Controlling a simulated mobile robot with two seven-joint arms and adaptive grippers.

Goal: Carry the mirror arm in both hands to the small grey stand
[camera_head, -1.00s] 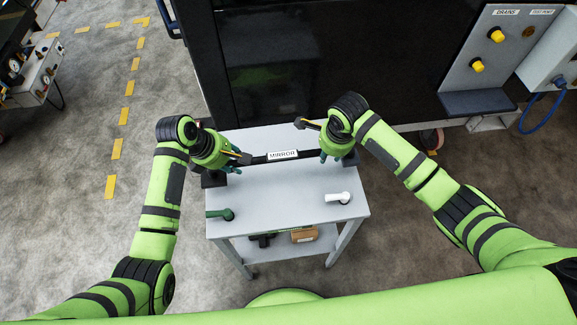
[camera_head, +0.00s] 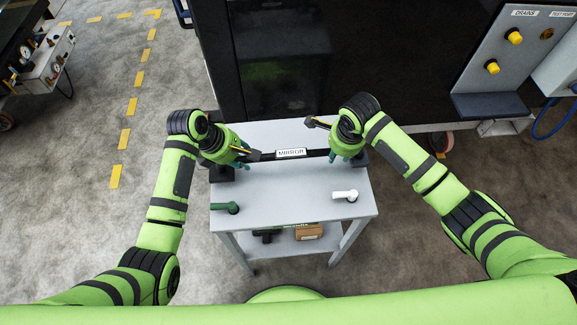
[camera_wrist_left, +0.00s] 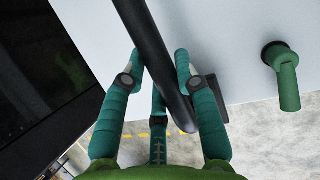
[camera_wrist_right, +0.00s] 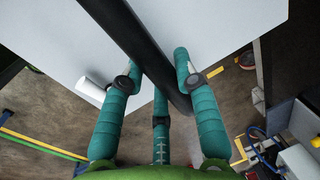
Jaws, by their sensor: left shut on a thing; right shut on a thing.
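In the left wrist view the bar (camera_wrist_left: 150,45) runs between the green fingers, close to a black block (camera_wrist_left: 212,95). In the right wrist view the bar (camera_wrist_right: 135,40) also passes between the fingers. Whether the bar touches its supports I cannot tell.
A large black cab panel (camera_head: 330,60) rises close behind. Floor is open at the left.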

